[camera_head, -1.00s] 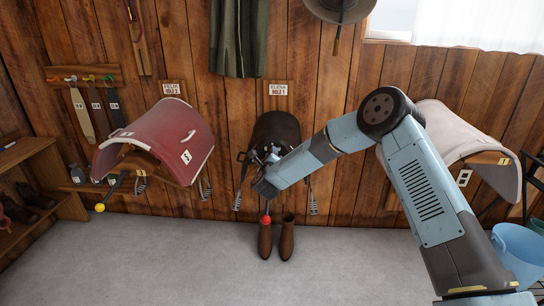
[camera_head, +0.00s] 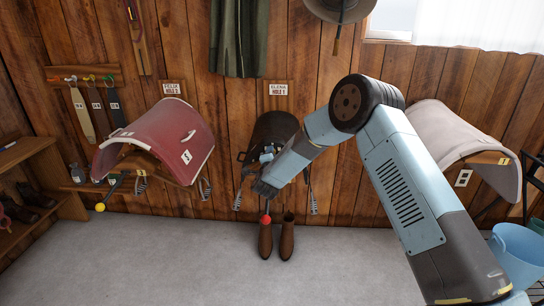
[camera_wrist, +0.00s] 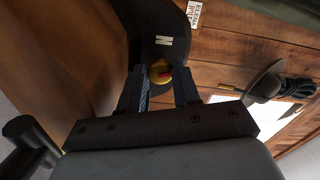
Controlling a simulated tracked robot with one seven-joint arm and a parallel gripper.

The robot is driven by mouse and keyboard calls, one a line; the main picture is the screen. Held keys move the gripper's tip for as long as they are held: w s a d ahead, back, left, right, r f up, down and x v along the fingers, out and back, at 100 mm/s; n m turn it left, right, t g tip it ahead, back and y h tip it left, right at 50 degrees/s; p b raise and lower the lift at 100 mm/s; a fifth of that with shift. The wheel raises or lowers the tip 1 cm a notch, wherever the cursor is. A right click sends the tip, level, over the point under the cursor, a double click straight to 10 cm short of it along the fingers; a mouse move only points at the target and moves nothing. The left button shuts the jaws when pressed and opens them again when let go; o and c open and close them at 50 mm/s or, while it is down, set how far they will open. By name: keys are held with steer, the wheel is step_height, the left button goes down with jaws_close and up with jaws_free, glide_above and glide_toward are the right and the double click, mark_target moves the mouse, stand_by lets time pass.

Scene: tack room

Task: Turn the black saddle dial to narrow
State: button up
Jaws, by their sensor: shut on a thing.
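The black saddle (camera_head: 275,128) hangs on the wood wall under a name sign, in the middle of the head view. Its brass-yellow dial (camera_wrist: 160,73) has a red mark and shows in the wrist view on the saddle's dark front. A white label (camera_wrist: 164,40) with a dark letter-like mark is just beyond the dial; I cannot read it surely. My gripper (camera_wrist: 161,88) has its two fingers on either side of the dial and is shut on it. In the head view my gripper (camera_head: 268,160) is at the saddle's front, hiding the dial.
A red saddle (camera_head: 165,135) hangs to the left and a pale saddle (camera_head: 450,130) to the right. A red ball (camera_head: 266,219) is below my wrist, above brown boots (camera_head: 265,240). A blue bucket (camera_head: 518,255) stands at right. Much of the grey floor is clear.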

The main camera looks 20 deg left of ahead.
steer(key=n, duration=0.4)
steer(key=shift+s+a+f+n, duration=0.2)
steer(key=shift+f+n, duration=0.15)
steer(key=shift+n, duration=0.05)
steer(key=shift+d+n, duration=0.15)
steer(key=shift+n, duration=1.55)
steer(key=shift+w+f, duration=0.1)
steer(key=o, duration=0.8)
steer(key=shift+c, duration=0.2)
steer(key=shift+o, duration=1.3)
steer(key=shift+w+r, duration=0.1)
steer(key=shift+r, duration=0.1)
steer(key=v, duration=1.3)
steer(key=shift+s+d, duration=0.25)
steer(key=shift+s, duration=0.1)
